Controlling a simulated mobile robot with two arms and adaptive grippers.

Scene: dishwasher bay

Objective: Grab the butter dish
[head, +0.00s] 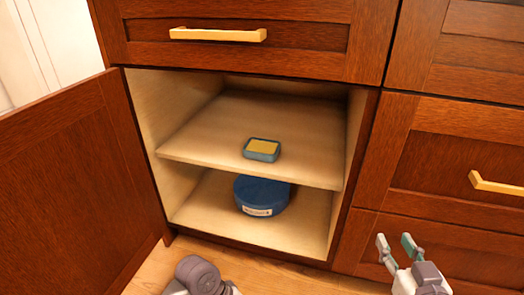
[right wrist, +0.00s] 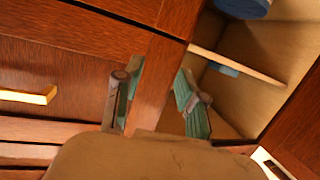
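The butter dish (head: 262,150) is a small blue-grey dish with a yellow top. It sits on the middle shelf of the open cabinet, near the shelf's front edge. In the right wrist view, a small blue piece of it (right wrist: 222,69) shows beside the shelf edge. My right gripper (head: 395,243) is open and empty, in front of the closed drawers to the right of the cabinet opening, apart from the dish. Its spread fingers also show in the right wrist view (right wrist: 156,94). A grey part of my left arm shows at the bottom; its fingers are not visible.
A round blue tin (head: 262,195) stands on the cabinet floor below the shelf (head: 210,150). The cabinet door (head: 80,190) stands open on the left. A closed drawer with a yellow handle (head: 218,34) is above. The shelf around the dish is clear.

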